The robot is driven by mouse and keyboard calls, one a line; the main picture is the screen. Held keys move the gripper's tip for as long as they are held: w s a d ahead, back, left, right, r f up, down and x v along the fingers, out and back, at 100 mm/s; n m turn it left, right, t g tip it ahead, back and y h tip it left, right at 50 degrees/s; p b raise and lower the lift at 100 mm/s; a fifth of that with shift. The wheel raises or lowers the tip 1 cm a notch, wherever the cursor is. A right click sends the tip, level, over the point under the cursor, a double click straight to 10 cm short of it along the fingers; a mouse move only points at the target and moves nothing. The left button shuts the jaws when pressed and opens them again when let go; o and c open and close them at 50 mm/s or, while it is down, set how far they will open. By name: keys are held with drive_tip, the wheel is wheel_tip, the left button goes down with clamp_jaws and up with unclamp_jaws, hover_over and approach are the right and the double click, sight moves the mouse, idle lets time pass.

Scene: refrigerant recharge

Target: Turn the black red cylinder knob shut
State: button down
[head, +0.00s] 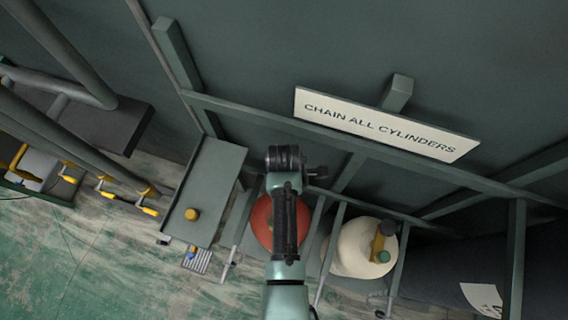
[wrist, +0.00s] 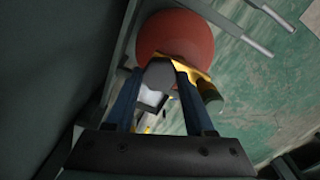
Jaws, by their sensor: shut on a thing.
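The red cylinder (head: 263,222) stands under my arm in the head view, which hides its valve. In the wrist view the red cylinder's rounded top (wrist: 176,36) is at the upper middle, with a yellow valve (wrist: 192,70) in front of it. A dark grey, faceted knob (wrist: 159,73) sits at the valve, between the tips of my two blue fingers. My gripper (wrist: 160,82) is shut on this knob. A second dark, round fitting (wrist: 209,91) sticks out of the valve to the right of the fingers. The head view does not show my fingers.
A cream cylinder (head: 352,248) with a yellow valve and green knob (head: 383,256) stands to the right. A grey bench (head: 212,180) with a yellow object (head: 192,214) is to the left. Rack bars and a sign (head: 385,124) are close around my arm.

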drive_tip(key=m+p, duration=0.2)
drive_tip(key=m, duration=0.1)
drive_tip(key=shift+r, duration=0.15)
drive_tip(key=m+p, duration=0.1)
drive_tip(key=m, duration=0.3)
drive_tip(key=shift+p, duration=0.3)
drive_tip(key=m+p, duration=0.1)
drive_tip(key=m, duration=0.2)
drive_tip(key=shift+m, duration=0.3)
drive_tip(key=m+p, duration=0.1)
drive_tip(key=m, duration=0.2)
drive_tip(key=shift+m, duration=0.3)
drive_tip(key=m, duration=0.3)
drive_tip(key=shift+m+p, duration=0.3)
drive_tip(key=shift+p, duration=0.05)
drive_tip(key=m, duration=0.3)
drive_tip(key=shift+m, duration=0.4)
drive_tip(key=m+p, duration=0.1)
drive_tip(key=m, duration=0.2)
drive_tip(key=shift+m, duration=2)
